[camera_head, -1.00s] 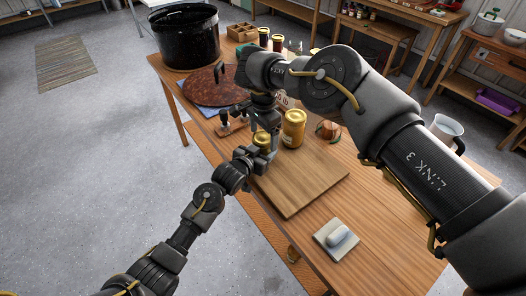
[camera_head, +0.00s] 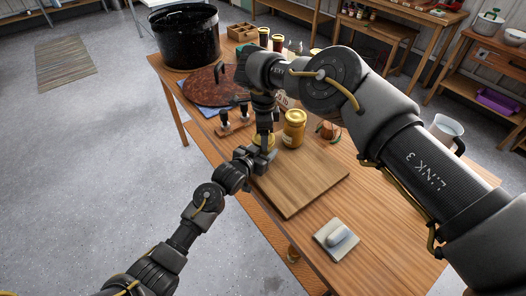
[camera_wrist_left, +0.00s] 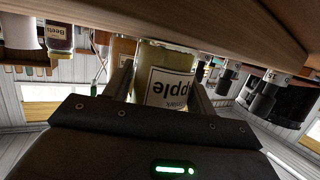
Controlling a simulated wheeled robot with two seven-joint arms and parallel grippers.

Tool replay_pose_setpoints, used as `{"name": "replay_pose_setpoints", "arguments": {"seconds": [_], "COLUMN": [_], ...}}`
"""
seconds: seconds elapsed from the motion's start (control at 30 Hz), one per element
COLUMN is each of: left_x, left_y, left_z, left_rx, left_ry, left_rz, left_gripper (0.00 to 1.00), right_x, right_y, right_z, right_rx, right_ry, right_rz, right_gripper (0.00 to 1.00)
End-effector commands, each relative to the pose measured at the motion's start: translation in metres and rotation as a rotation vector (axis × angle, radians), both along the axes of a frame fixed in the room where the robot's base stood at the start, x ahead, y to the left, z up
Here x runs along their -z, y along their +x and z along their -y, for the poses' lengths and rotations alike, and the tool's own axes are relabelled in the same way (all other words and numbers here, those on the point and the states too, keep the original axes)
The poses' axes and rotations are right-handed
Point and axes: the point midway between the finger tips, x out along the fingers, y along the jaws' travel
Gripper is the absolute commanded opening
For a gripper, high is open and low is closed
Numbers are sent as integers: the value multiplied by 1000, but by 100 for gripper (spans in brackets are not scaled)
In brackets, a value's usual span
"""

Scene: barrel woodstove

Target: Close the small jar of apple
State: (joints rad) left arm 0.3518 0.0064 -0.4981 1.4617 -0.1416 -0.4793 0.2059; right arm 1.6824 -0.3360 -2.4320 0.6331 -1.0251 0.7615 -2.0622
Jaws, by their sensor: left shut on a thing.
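In the head view the jar (camera_head: 262,139) stands at the far left corner of the wooden board, mostly hidden by my grippers. My left gripper (camera_head: 259,154) reaches it from the left. My right gripper (camera_head: 264,127) points down from above, right over the jar's top. Its fingers are too small and dark to read, and the lid is hidden.
A larger gold-lidded jar (camera_head: 294,128) stands close on the right. The cutting board (camera_head: 305,185) is otherwise bare. Dark stamp-like tools (camera_head: 233,119), a round brown lid (camera_head: 215,88) and a black pot (camera_head: 186,42) lie behind.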

Motion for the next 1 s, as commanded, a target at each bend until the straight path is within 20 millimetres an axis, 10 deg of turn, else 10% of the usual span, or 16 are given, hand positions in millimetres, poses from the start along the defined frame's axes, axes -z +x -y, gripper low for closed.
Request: {"name": "replay_pose_setpoints", "arguments": {"seconds": [0.23,0.27,0.43,1.0], "left_x": [6,6,6,6], "left_y": [-2,-2,-2,-2], "left_z": [-1,-1,-1,-1], "left_rx": [-2,-2,-2,0], "left_ry": [5,5,5,6], "left_rz": [-12,-12,-12,-12], "left_gripper": [0,0,0,0], "right_x": [1,1,1,-36], "right_y": [0,0,0,0], "right_z": [1,1,1,0], "right_rx": [7,6,5,3], "right_ry": [-1,-2,-1,-1], "right_rz": [-2,-2,-1,1], "right_gripper": [40,69,90,90]}}
